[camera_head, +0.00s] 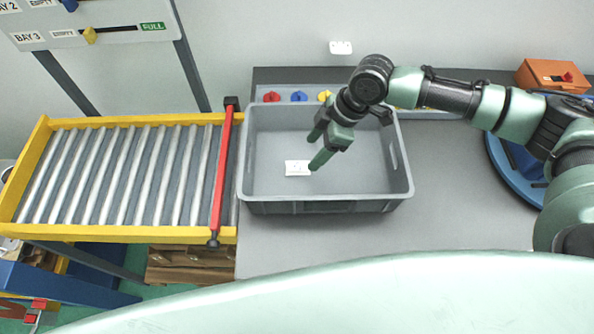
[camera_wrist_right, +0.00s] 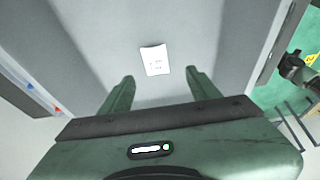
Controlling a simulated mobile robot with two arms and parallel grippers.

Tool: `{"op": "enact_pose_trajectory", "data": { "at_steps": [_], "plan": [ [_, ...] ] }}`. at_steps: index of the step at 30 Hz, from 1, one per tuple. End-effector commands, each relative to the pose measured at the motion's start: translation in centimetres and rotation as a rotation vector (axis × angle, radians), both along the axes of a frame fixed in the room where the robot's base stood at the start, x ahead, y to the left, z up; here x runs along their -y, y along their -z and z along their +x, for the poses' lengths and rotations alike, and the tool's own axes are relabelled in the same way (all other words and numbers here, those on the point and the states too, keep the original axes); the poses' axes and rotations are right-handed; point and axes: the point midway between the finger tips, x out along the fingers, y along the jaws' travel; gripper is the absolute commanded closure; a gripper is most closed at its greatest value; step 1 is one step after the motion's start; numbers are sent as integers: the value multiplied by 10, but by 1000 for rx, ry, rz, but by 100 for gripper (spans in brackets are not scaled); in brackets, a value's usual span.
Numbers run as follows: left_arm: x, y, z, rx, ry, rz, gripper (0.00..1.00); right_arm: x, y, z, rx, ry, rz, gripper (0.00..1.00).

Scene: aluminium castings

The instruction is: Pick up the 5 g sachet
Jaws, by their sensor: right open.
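The sachet is a small white packet (camera_head: 297,168) lying flat on the floor of the grey crate (camera_head: 325,206), left of the crate's middle. It also shows in the right wrist view (camera_wrist_right: 155,61), with faint print on it, beyond the fingertips and between their lines. My right gripper (camera_head: 314,152) reaches down into the crate from the right. Its fingers are apart with nothing between them, and one fingertip appears close to the packet's right end in the head view. The right wrist view shows the open fingers (camera_wrist_right: 159,75) too. My left gripper is not in view.
A roller conveyor (camera_head: 120,175) with a yellow frame and a red bar (camera_head: 222,170) adjoins the crate's left side. Red, blue and yellow knobs (camera_head: 298,96) sit behind the crate. An orange box (camera_head: 552,76) stands at the back right.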

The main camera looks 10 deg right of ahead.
Motion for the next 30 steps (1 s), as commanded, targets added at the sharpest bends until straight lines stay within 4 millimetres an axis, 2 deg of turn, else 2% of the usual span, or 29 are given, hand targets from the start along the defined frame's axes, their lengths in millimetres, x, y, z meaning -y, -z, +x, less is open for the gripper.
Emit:
{"op": "enact_pose_trajectory", "data": {
  "at_steps": [1, 3, 11, 16, 19, 28, 29, 30],
  "plan": [
    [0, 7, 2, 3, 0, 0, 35, 0, 8, 0, 0, 0, 0, 38],
    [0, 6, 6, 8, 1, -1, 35, -2, 12, 1, 0, 1, 0, 38],
    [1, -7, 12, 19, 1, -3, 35, -13, 35, 5, -2, 0, -1, 38],
    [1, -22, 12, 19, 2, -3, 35, -24, 56, 13, -2, -1, -2, 38],
    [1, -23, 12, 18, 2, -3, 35, -28, 70, 14, -2, 0, -1, 38],
    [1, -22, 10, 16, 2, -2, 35, -30, 78, 15, 0, 1, 0, 38],
    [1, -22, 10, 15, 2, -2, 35, -30, 78, 15, 0, 1, 0, 41],
    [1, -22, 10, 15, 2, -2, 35, -30, 78, 15, 0, 1, 0, 52]
  ]
}}
